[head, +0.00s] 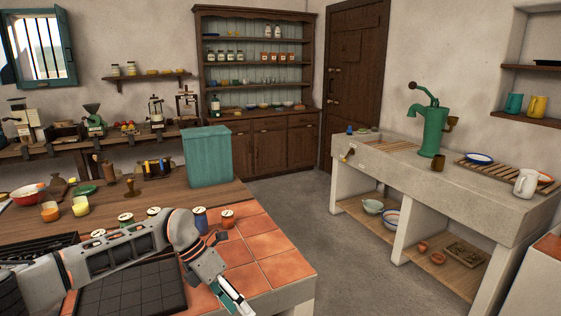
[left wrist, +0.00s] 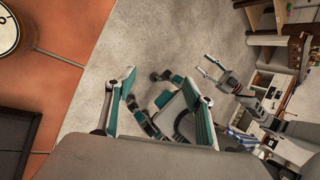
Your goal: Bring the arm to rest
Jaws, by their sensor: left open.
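My left arm reaches in from the left in the head view, over the tiled counter (head: 283,268). Its gripper (head: 232,299) hangs low near the counter's front edge, partly cut by the picture's bottom. In the left wrist view the left gripper (left wrist: 160,78) has its two teal fingers apart, with nothing held between them; the floor and parts of my own body show beyond. My right gripper (left wrist: 211,66) shows small in the left wrist view, its fingers apart and empty. It is not in the head view.
A dark gridded plate (head: 130,291) lies on the counter under my left arm. Small lidded jars, including a blue one (head: 200,217) and a red one (head: 228,218), stand close behind the arm. A teal box (head: 207,157) stands farther back. The grey floor (head: 335,262) right of the counter is clear.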

